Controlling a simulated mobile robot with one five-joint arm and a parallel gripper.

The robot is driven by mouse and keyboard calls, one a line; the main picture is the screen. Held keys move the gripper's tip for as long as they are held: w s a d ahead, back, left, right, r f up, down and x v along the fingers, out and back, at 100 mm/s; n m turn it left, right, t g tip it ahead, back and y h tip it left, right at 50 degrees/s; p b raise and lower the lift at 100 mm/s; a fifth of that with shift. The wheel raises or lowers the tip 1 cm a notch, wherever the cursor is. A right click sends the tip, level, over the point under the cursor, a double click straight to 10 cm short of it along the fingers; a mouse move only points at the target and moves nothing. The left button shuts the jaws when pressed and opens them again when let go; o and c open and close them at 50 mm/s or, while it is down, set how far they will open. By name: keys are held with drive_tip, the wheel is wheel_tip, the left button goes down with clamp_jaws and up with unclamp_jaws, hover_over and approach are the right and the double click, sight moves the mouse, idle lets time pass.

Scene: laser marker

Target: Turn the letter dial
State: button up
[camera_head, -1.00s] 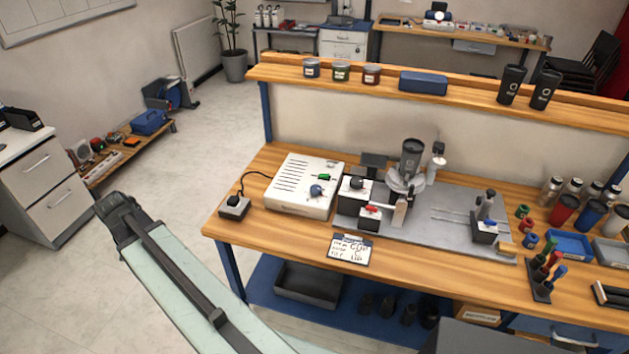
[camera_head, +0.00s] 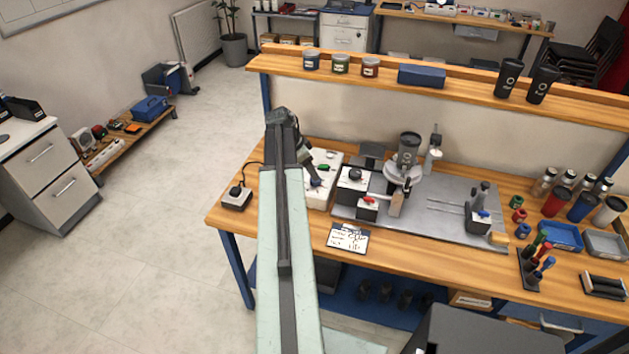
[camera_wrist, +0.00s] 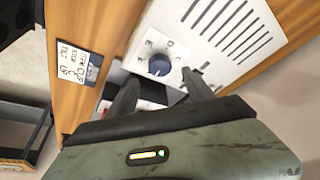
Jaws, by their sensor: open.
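The letter dial is a blue round knob (camera_wrist: 159,65) with letters printed around it. It sits on the face of a white slotted box (camera_wrist: 222,22). In the head view the dial (camera_head: 316,182) shows just below my gripper (camera_head: 312,172), and my arm hides the left part of the white box (camera_head: 325,160). In the wrist view my gripper (camera_wrist: 160,78) is open, with its two dark fingers apart on either side of the dial's near side. I cannot tell whether either finger touches the dial.
Right of the white box stand a small box with a black knob (camera_head: 355,174), a red lever (camera_head: 368,199) and a fixture holding a dark cup (camera_head: 409,148). A written card (camera_head: 348,238) is at the bench's front edge. A black-topped switch box (camera_head: 237,197) is at the left.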

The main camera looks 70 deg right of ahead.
drive_tip(key=b+x, duration=0.4)
drive_tip(key=x, duration=0.1)
drive_tip(key=shift+d+f, duration=0.1)
drive_tip(key=shift+f, duration=0.3)
drive_tip(key=shift+r, duration=0.1)
drive_tip(key=shift+c, duration=0.3)
clamp_jaws()
drive_tip(key=shift+n, duration=0.4)
